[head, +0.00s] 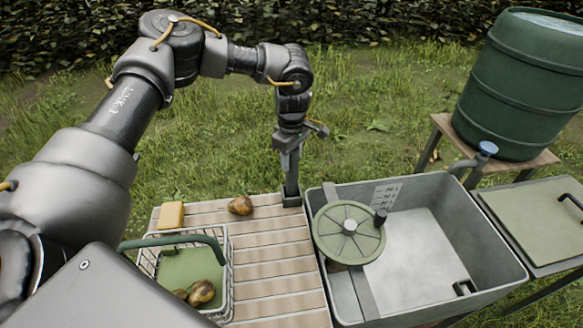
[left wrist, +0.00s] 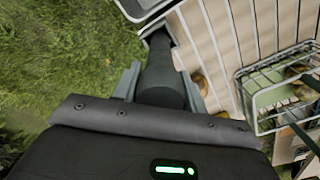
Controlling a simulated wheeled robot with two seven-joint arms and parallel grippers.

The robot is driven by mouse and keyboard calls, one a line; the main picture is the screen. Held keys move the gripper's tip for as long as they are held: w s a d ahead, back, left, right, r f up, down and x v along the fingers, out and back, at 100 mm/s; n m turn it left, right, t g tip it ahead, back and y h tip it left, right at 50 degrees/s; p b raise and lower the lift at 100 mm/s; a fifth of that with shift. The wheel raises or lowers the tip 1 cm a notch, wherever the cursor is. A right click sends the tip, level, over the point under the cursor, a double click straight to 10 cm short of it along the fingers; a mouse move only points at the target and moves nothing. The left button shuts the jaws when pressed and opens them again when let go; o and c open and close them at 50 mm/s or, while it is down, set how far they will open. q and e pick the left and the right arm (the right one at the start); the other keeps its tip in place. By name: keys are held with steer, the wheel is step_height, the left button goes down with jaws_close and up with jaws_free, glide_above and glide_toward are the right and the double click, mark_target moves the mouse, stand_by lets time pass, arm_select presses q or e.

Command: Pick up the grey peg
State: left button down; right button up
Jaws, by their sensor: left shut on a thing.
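My left gripper (head: 290,150) points down at the far right corner of the slatted table. It is shut on the grey peg (head: 291,182), a dark upright piece whose lower end is close to the tub's left corner. In the left wrist view the peg (left wrist: 162,78) lies between the two fingers as a thick dark cylinder. I cannot tell whether its lower end touches the table. My right gripper is in neither view.
The slatted table (head: 275,270) holds a brown pear (head: 240,205), a yellow block (head: 171,215) and a wire basket (head: 228,265) with pears. A grey tub (head: 480,225) with a round green disc (head: 335,240) stands right of it. A green barrel (head: 520,90) is behind.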

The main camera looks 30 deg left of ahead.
arm_select(q)
step_height(320, 180, up, 10)
steer(key=shift+f+b, duration=0.2)
steer(key=shift+b, duration=0.9)
step_height(320, 180, up, 7)
steer(key=p, duration=0.8)
steer(key=shift+p, duration=0.35)
steer(key=shift+f, duration=0.1)
